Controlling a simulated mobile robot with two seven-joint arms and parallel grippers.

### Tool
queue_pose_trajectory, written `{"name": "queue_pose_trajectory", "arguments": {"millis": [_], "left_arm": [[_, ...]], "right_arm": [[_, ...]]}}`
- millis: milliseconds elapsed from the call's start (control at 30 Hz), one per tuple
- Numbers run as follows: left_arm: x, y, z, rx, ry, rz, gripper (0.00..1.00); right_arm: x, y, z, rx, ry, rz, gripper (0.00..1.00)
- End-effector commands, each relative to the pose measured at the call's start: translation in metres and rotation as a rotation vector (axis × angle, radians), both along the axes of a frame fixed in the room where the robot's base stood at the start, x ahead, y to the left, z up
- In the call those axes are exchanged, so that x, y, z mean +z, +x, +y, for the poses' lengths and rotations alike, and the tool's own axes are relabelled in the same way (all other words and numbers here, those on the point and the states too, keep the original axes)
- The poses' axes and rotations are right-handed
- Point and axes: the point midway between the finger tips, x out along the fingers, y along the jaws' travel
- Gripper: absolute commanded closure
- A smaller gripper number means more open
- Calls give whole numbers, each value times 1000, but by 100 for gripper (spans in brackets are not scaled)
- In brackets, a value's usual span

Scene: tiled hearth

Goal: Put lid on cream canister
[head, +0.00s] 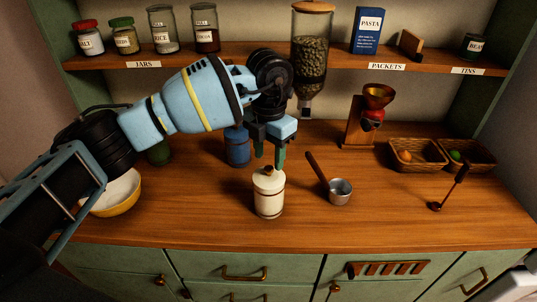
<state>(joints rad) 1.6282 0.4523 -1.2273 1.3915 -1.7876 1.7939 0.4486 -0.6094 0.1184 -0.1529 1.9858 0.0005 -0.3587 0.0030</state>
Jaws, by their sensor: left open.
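The cream canister (269,203) stands upright near the middle of the wooden counter. A cream lid (269,180) with a small brown knob is on top of it and looks level; I cannot tell whether it is fully seated. My left gripper (269,161) is directly above the canister, pointing down. Its two dark green fingers are apart on either side of and just above the knob, with nothing visibly held. My right gripper is not in view.
A blue canister (237,148) stands behind left, a dark green one (159,153) farther left. A yellow bowl (122,196) is partly behind my left arm. A metal scoop pot (340,192) is close right, then a grinder (370,120) and baskets (411,165). The front counter strip is clear.

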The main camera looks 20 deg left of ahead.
Motion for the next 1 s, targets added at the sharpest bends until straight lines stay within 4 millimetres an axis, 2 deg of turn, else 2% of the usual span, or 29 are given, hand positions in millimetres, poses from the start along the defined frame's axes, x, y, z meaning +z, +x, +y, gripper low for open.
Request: {"name": "queue_pose_trajectory", "arguments": {"millis": [367, 867, 1000], "left_arm": [[11, 0, 0, -1, 0, -1, 54], [11, 0, 0, -1, 0, 0, 54], [32, 1, 0, -1, -1, -4, 54]], "right_arm": [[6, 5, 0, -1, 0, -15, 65], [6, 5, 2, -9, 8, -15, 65], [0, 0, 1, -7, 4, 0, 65]]}}
